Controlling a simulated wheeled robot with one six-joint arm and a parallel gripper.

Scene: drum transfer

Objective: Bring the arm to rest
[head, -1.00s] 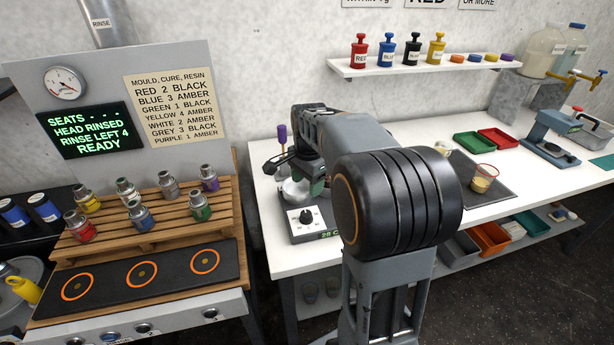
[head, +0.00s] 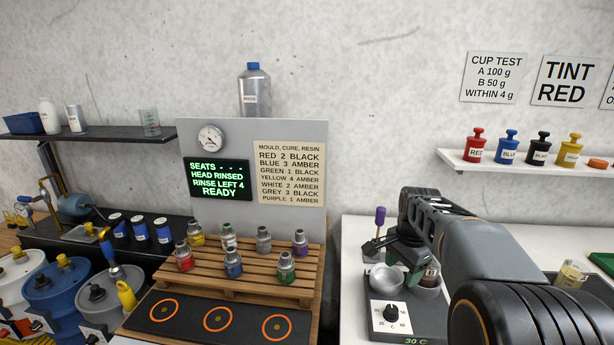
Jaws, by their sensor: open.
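My arm reaches in from the lower right of the head view, its grey link (head: 490,250) slanting up and away to a dark wrist. A purple-handled tool (head: 380,217) stands upright just behind the gripper. The plate's display reads 30 C.
Left of the bench, a wooden rack (head: 250,262) holds several small metal canisters behind a black pad with three orange rings (head: 217,318). A board with a green READY screen (head: 219,179) stands behind. Drums (head: 57,288) are at far left. Tint bottles (head: 508,148) line a wall shelf.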

